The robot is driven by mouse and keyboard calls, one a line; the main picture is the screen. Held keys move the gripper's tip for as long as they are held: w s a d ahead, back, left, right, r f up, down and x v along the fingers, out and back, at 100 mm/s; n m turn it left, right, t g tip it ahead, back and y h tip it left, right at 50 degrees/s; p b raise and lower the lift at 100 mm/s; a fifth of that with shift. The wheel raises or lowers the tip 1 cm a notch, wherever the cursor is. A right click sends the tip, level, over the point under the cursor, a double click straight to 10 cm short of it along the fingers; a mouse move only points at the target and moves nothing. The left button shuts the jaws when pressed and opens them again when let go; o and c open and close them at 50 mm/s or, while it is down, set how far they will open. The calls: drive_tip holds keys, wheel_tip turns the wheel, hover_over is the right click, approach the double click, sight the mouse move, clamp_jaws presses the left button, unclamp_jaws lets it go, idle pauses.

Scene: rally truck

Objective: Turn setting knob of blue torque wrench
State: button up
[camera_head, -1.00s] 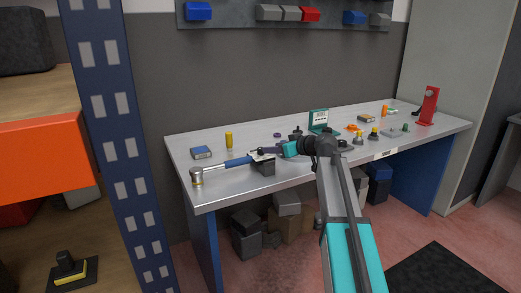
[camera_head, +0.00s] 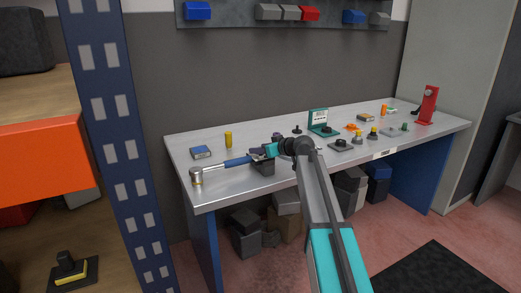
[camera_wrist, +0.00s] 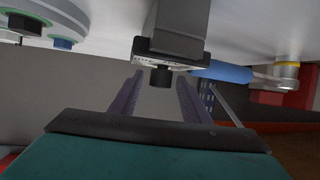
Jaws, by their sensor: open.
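The blue torque wrench (camera_head: 237,161) lies along the left front of the bench, its ratchet head to the left. Its handle end is at a dark grey block (camera_head: 264,169). In the wrist view the blue handle (camera_wrist: 222,73) runs to the right from the block (camera_wrist: 181,22). A dark round knob (camera_wrist: 161,77) shows at the wrench's end, in front of a light marked plate. My gripper (camera_head: 262,153) is at the handle end. In the wrist view its open fingers (camera_wrist: 160,92) stand either side of the knob, with gaps; I cannot see contact.
A metal bench (camera_head: 225,187) carries a blue box (camera_head: 201,152), a yellow cylinder (camera_head: 228,139) and a teal case (camera_head: 319,122). Several small parts and a red stand (camera_head: 428,105) are to the right. A blue rack post (camera_head: 115,130) stands at left.

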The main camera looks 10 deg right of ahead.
drive_tip(key=c, duration=1.1)
drive_tip(key=shift+o, duration=0.2)
